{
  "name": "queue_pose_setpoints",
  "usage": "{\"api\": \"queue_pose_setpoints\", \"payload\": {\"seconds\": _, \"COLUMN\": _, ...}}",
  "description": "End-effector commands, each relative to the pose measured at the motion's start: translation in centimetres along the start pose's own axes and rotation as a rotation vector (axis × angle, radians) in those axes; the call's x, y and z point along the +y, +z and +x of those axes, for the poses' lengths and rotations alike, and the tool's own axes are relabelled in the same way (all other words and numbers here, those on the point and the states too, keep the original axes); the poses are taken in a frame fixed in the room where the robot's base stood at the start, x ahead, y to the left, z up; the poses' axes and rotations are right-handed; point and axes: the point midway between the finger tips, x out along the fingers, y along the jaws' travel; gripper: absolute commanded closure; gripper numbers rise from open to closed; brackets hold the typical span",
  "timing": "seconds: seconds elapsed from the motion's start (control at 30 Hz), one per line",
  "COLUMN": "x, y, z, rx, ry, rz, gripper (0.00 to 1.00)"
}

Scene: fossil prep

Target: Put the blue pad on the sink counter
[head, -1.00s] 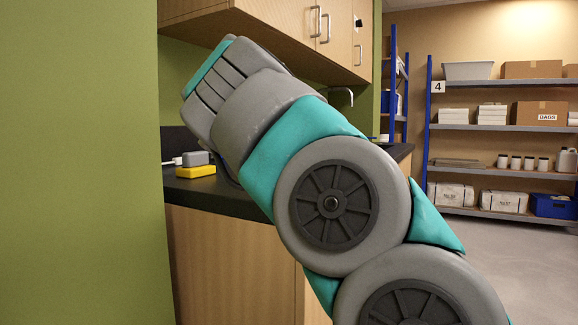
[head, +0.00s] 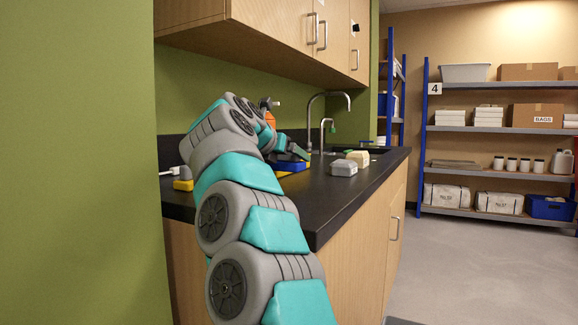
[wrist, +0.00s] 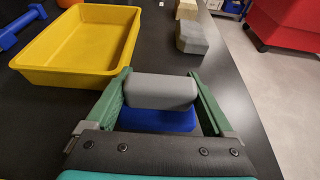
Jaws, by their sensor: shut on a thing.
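The blue pad (wrist: 158,120) is in the wrist view, a blue block with a grey block (wrist: 163,92) on top of it. My gripper (wrist: 160,76) has its green fingers on either side of the pad and is shut on it. The pad is over the dark sink counter (wrist: 245,125); I cannot tell whether it touches it.
A yellow tray (wrist: 133,45) lies left of my gripper, with a blue object (wrist: 18,27) beyond it. The counter's right edge is close. A yellow block (head: 183,185) is at the left. Taps (head: 328,110) rise behind.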

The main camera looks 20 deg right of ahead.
Motion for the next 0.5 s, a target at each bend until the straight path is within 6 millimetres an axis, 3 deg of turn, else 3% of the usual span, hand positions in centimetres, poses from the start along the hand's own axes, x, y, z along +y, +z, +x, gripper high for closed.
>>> {"api": "queue_pose_setpoints", "payload": {"seconds": 0.27, "x": 0.4, "y": 0.3, "z": 0.7, "rx": 0.0, "ry": -0.001, "rz": 0.003, "gripper": 0.89}}
{"api": "queue_pose_setpoints", "payload": {"seconds": 0.5, "x": 0.4, "y": -1.4, "z": 1.3, "rx": 0.0, "ry": -0.001, "rz": 0.001, "gripper": 0.89}}
